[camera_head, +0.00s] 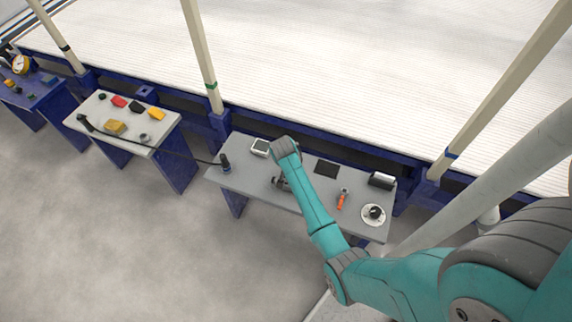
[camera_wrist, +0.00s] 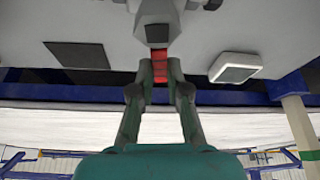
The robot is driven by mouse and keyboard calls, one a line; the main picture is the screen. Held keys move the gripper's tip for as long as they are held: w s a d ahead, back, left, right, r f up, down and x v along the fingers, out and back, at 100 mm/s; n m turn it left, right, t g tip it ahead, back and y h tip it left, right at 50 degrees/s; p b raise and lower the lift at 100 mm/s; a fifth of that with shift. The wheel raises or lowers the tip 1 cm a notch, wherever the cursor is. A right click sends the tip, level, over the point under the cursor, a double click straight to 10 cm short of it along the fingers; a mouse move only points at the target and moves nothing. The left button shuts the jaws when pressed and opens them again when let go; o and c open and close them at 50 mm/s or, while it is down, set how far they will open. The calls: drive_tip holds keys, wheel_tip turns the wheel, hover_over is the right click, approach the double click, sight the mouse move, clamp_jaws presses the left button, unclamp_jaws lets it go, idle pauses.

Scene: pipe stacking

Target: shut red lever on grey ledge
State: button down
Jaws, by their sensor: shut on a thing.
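The red lever (camera_wrist: 159,58) shows in the wrist view, coming out of a grey housing with a dark end (camera_wrist: 157,33). My gripper (camera_wrist: 160,73) is shut on the lever, with one finger on each side of it. The grey ledge (camera_head: 252,186) is the table-like bench in the middle of the head view, and its surface fills the top of the wrist view (camera_wrist: 210,48). In the head view my gripper (camera_head: 281,184) is low over the ledge, and the arm hides most of it. I cannot make out the red lever there.
On the ledge are a white-framed panel (camera_head: 260,147), a black pad (camera_head: 326,169), an orange-handled part (camera_head: 342,199), a round dial (camera_head: 373,214), a dark box (camera_head: 382,180) and a black post (camera_head: 225,162). Another bench (camera_head: 103,140) stands left. Cream columns (camera_head: 201,60) stand behind.

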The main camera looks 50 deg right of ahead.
drive_tip(key=shift+s+d+m+g, duration=0.15)
drive_tip(key=shift+s+m+g, duration=0.15)
drive_tip(key=shift+m, duration=0.6)
drive_tip(key=c, duration=1.1)
unclamp_jaws()
drive_tip(key=shift+c, duration=0.2)
drive_tip(key=v, duration=1.2)
drive_tip(key=shift+f, duration=0.1)
